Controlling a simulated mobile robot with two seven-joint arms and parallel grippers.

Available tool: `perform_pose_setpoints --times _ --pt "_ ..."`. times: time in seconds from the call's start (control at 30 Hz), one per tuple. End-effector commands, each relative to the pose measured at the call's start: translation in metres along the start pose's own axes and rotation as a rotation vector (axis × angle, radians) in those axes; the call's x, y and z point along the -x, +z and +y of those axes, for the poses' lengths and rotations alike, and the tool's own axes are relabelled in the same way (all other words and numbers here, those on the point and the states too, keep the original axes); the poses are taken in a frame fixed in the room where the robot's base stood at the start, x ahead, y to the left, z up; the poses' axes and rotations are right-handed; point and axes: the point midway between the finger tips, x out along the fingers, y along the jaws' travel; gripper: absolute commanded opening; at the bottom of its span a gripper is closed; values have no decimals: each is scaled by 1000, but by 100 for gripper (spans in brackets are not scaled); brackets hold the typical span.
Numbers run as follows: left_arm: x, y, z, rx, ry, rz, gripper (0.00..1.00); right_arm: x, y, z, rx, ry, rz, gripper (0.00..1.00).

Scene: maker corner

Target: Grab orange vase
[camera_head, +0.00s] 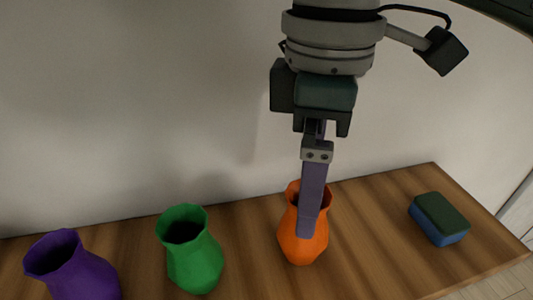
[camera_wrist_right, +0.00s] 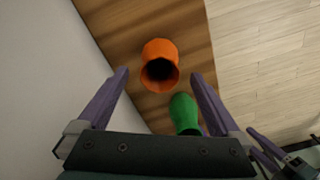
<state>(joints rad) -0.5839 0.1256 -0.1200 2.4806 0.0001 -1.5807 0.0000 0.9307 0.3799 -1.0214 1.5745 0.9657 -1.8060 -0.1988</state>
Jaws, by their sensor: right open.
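The orange vase (camera_head: 303,246) stands upright on the wooden table in the head view, partly covered by a finger of my right gripper (camera_head: 308,228). In the right wrist view the orange vase (camera_wrist_right: 158,50) lies ahead, between the lines of the two spread purple fingers, its dark mouth facing the camera. My right gripper is open and empty; one finger overlaps the vase in the head view, and I cannot tell whether it touches. What looks like part of my left gripper (camera_wrist_right: 268,148) shows at the lower right of the wrist view; its opening is unclear.
A green vase (camera_head: 194,258) stands left of the orange one, and a purple vase (camera_head: 72,268) farther left. A green and blue sponge-like block (camera_head: 439,219) lies at right. The wooden table (camera_head: 370,225) is bare between orange vase and block. A wall (camera_head: 130,110) rises behind.

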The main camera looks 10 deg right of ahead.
Motion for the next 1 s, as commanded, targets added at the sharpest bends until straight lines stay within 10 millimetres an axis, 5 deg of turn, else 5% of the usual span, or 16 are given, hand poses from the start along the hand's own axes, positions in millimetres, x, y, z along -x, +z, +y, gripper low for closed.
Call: perform_pose_setpoints --times 0.4,0.67,1.0 --pt "4 -2 2 10 8 2 50 -52 1 -2 -1 0 -1 100" --pt "4 -3 2 9 7 4 50 -56 1 -1 0 2 1 100" --pt "4 -3 0 3 2 4 50 -55 1 -1 0 2 1 62"
